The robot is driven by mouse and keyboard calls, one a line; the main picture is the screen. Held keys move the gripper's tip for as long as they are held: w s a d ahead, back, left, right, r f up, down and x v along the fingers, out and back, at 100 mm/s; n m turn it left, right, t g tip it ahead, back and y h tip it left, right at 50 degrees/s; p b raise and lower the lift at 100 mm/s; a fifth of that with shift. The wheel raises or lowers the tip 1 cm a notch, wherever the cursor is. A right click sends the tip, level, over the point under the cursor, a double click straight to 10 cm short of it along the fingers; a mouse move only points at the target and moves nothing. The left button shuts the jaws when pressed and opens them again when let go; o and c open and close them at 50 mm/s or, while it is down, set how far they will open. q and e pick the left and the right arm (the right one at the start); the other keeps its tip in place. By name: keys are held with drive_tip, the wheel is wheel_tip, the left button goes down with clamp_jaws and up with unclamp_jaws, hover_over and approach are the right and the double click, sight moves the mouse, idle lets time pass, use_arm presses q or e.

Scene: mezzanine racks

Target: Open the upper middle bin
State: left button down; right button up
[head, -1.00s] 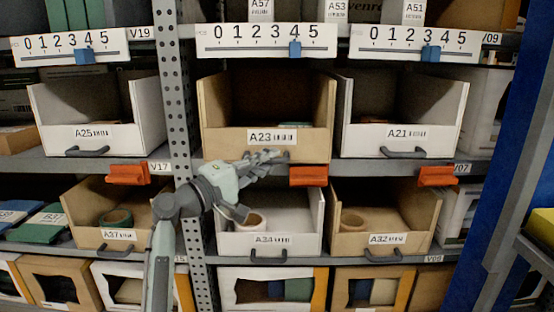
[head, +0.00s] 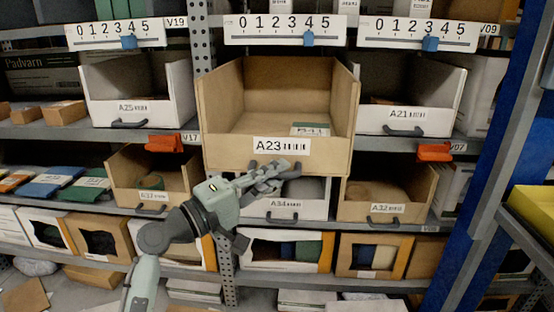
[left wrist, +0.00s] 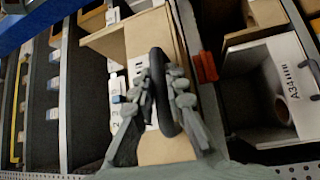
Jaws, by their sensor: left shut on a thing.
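The upper middle bin (head: 222,150) is cardboard brown with label A23, and it sticks out from its shelf towards me. A small green and white box (head: 311,129) lies inside it. My left gripper (head: 281,170) is at the lower front of this bin. In the left wrist view, my left gripper (left wrist: 158,98) is shut on the bin's dark handle (left wrist: 160,62), with fingers on both sides of it. The bin front (left wrist: 165,150) also shows there, turned sideways. The handle is largely hidden by the fingers in the head view. My right gripper is not in view.
White bins A25 (head: 138,110) and A21 (head: 405,121) flank it on the same shelf. White bin A34 (head: 285,207) is below, partly covered by my gripper. Orange tabs (head: 164,143) (head: 435,152) hang on the shelf edge. A blue upright (head: 503,150) stands at right.

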use_arm(q)
drive_tip(key=shift+s, duration=1.25)
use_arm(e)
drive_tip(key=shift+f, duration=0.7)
use_arm(q)
drive_tip(key=c, duration=1.5)
unclamp_jaws()
drive_tip(key=shift+c, duration=0.2)
drive_tip(key=v, duration=1.2)
drive_tip(key=shift+s, duration=0.1)
